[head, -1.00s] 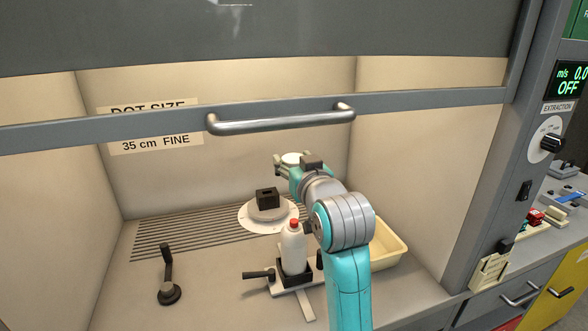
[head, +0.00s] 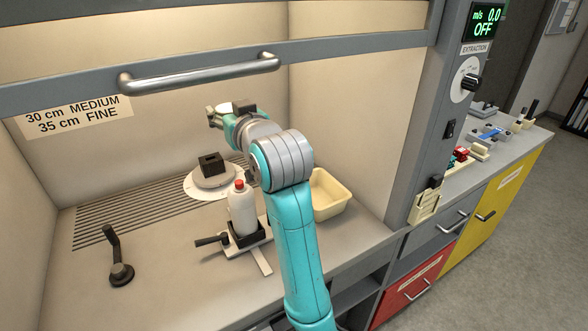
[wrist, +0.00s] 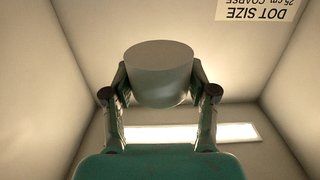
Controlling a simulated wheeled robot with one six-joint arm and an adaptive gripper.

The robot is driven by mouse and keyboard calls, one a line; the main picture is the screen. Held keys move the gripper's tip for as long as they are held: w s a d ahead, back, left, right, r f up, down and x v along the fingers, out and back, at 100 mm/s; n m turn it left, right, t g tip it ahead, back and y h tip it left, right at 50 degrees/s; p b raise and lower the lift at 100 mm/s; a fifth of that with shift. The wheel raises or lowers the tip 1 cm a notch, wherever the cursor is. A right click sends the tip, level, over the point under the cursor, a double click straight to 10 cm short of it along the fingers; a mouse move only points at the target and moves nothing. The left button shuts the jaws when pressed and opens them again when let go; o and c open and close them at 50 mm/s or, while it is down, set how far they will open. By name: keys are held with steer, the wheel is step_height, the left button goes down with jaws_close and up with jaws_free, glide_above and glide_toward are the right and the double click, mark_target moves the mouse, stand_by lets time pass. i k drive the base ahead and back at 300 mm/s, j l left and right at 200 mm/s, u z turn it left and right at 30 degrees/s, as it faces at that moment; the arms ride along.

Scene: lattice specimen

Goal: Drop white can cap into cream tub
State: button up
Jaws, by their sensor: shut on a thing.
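My gripper (head: 222,113) is raised inside the hood, behind and to the left of the cream tub. It is shut on the white can cap (wrist: 160,72), a round piece that looks greyish in the wrist view, held between both fingers. In the head view the cap (head: 229,107) shows only as a small pale patch at the fingers. The cream tub (head: 333,192) stands on the hood floor to the right of my arm, and my arm hides its left part. A white bottle with a red top (head: 242,209) stands upright in a black holder left of my arm.
A black block (head: 211,164) sits on a round white turntable (head: 193,188) behind the bottle. A black crank handle (head: 118,258) stands at the front left. The raised sash with its metal handle (head: 200,74) crosses above the work space.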

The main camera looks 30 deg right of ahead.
mark_target(318, 195)
steer(key=l, duration=1.3)
steer(key=i, duration=0.05)
